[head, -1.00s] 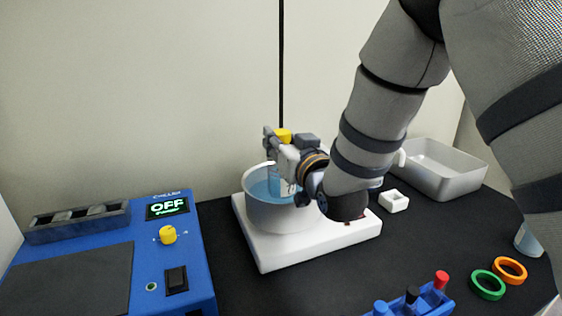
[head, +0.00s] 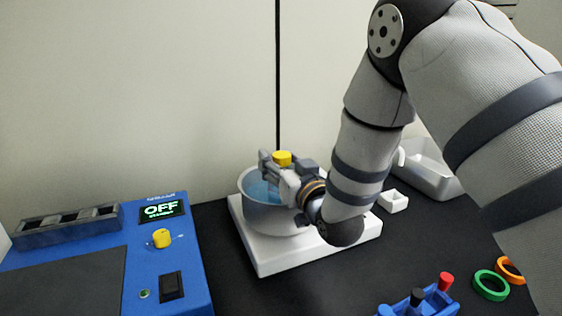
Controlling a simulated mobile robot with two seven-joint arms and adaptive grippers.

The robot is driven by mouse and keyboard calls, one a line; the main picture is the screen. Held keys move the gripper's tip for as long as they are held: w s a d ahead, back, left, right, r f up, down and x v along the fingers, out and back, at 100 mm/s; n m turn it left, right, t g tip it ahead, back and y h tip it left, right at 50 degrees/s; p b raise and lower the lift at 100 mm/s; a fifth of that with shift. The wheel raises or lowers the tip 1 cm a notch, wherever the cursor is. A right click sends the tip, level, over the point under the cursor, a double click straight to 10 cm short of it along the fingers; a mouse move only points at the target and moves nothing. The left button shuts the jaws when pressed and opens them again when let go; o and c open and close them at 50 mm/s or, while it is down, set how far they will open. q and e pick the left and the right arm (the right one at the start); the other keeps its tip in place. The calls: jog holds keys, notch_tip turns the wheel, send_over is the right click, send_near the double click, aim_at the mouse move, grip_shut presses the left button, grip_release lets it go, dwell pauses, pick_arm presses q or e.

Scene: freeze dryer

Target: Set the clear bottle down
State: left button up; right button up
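My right gripper (head: 278,178) is at the grey round pot (head: 268,217), with its fingers over the blue liquid inside. A yellow cap (head: 282,158) shows between the fingers, which look closed around the top of the clear bottle. The bottle's body is hidden by the gripper and the pot. I cannot tell whether the bottle touches the pot's bottom. The pot stands on a white base (head: 272,261). My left gripper is not in view.
A blue device with an OFF display (head: 162,210) stands at the left. A grey tray (head: 432,175), a small white holder (head: 393,201), green (head: 490,286) and orange (head: 511,271) rings, and a blue rack (head: 436,302) are at the right. Black table is clear between.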

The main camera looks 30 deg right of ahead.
jog(key=shift+r, duration=0.25)
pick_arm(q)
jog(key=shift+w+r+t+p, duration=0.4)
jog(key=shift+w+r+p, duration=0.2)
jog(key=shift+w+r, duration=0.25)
pick_arm(e)
jog(key=s, duration=1.2)
jog(key=shift+a+f, duration=0.15)
jog(key=shift+a, duration=0.2)
